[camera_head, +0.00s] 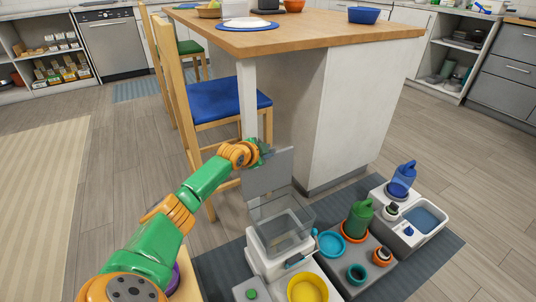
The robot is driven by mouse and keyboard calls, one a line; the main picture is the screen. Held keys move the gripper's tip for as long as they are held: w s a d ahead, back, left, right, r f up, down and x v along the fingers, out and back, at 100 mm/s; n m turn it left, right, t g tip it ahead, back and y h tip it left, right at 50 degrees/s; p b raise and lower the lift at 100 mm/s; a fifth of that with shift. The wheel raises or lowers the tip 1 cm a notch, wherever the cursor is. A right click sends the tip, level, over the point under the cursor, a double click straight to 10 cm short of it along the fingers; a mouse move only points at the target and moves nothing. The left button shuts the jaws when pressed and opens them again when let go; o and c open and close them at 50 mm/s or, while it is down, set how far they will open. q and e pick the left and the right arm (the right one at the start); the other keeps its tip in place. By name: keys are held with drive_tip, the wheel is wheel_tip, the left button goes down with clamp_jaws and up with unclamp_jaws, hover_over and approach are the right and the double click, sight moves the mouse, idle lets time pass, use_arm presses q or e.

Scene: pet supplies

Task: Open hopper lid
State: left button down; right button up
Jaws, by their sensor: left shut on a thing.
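The clear hopper (284,227) sits on top of the white feeder (262,252) on the floor mat. Its grey see-through lid (270,174) stands raised, roughly upright, at the hopper's back, and the hopper's top is uncovered. My left gripper (264,149) is at the lid's upper left edge, shut on the lid. The fingertips are small and partly hidden by the wrist. My right gripper is not in view.
A yellow bowl (307,288) is in front of the hopper. The kitchen island (345,120) and blue-seated chair (215,102) are close behind.

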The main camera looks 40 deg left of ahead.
use_arm(q)
drive_tip(key=shift+f, duration=0.15)
drive_tip(key=c, duration=1)
unclamp_jaws()
drive_tip(key=shift+o, duration=0.2)
drive_tip(key=shift+s, duration=0.1)
drive_tip(key=p+v, duration=0.4)
drive_tip(key=v, duration=0.3)
drive_tip(key=shift+r, duration=0.25)
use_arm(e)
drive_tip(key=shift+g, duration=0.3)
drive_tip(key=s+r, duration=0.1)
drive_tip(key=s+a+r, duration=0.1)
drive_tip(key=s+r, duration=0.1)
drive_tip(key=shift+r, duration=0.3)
